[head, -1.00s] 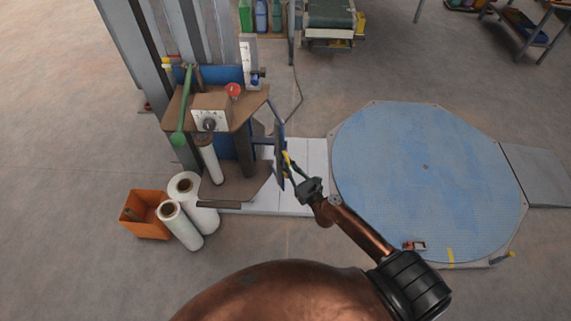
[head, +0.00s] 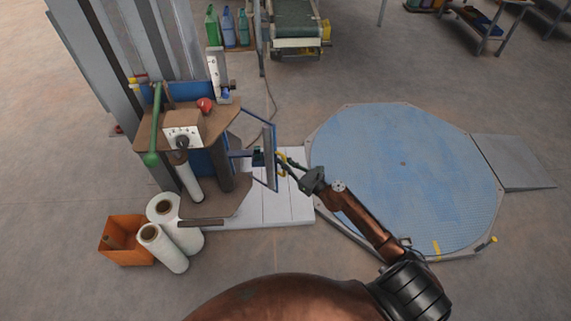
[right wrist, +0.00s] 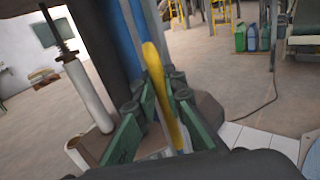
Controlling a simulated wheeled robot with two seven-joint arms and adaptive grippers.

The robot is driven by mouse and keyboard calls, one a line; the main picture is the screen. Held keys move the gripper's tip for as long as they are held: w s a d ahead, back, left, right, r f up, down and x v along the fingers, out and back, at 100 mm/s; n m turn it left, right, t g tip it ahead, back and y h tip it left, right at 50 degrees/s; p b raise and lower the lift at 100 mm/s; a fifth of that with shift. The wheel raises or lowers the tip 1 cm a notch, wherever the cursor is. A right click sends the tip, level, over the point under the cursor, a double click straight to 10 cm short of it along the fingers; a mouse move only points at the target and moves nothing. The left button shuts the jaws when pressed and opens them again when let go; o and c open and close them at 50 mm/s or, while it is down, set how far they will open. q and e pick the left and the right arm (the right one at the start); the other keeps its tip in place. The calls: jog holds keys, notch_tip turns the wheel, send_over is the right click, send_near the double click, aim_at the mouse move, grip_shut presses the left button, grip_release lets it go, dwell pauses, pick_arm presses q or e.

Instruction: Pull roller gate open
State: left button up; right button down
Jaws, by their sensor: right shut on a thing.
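The roller gate (head: 270,172) is a blue-edged upright panel on the right side of the brown-topped sack filler (head: 210,122). It stands out from the machine, with a gap between them. A yellow handle (head: 281,158) is on the gate's right side. My right gripper (head: 284,164) is shut on this handle. In the right wrist view the yellow handle (right wrist: 158,85) passes between my gripper's green fingers (right wrist: 158,108). The fingers partly hide the lower handle. My left gripper is not in view.
White rolls (head: 162,247) and an orange bin (head: 128,252) stand at the machine's lower left. White floor panels (head: 292,205) lie under the gate. Open floor lies at far left.

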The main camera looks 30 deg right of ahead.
jog(key=c, duration=2)
grip_release()
jog(key=shift+w, duration=0.1)
jog(key=v, duration=1.2)
